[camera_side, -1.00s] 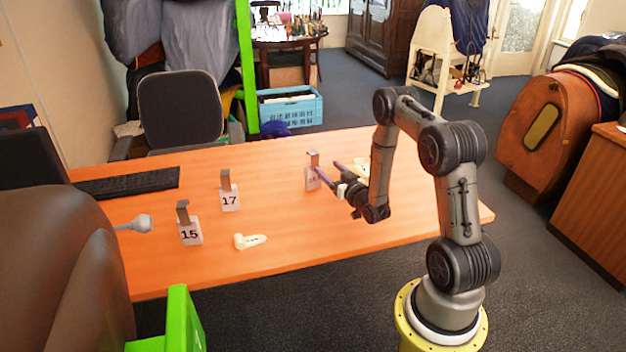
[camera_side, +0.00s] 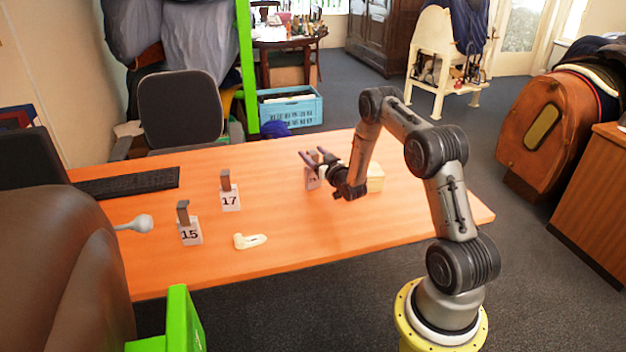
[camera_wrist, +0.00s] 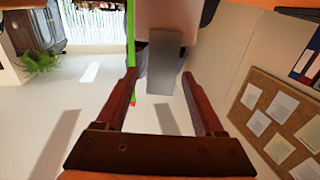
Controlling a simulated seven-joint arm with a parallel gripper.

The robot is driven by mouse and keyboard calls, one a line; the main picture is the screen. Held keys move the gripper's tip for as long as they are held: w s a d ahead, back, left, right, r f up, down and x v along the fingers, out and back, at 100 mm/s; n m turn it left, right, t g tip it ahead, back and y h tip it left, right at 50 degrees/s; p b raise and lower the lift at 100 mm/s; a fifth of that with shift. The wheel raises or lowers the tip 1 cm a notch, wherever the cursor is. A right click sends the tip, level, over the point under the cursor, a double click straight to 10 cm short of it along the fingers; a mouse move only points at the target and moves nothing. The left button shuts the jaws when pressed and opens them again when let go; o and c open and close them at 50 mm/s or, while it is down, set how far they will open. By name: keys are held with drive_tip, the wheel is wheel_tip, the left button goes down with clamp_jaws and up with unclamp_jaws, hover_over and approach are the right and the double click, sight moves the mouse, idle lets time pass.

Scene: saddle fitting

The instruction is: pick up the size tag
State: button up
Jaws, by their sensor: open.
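Three white size tags, each with a grey upright tab, stand on the orange desk. The tag marked 15 (camera_side: 190,234) is at the front left, and the tag marked 17 (camera_side: 230,200) is behind it. The third tag (camera_side: 312,182) is further right, its number partly covered by my gripper. My gripper (camera_side: 313,153) is open at that tag, its fingers level with the upper tab. In the wrist view, the grey tab (camera_wrist: 164,58) shows between the spread fingertips of my gripper (camera_wrist: 159,76), with gaps at both sides. The tag's pale body (camera_wrist: 170,18) is at the top edge.
A cream object (camera_side: 250,241) lies near the desk's front edge. A pale block (camera_side: 376,179) sits right of my gripper, partly behind my arm. A keyboard (camera_side: 128,183) and a grey rounded object (camera_side: 138,223) are at the left. The desk (camera_side: 290,225) is clear at front centre.

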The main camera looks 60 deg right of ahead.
drive_tip(key=shift+c, duration=0.2)
clamp_jaws()
idle(1.1)
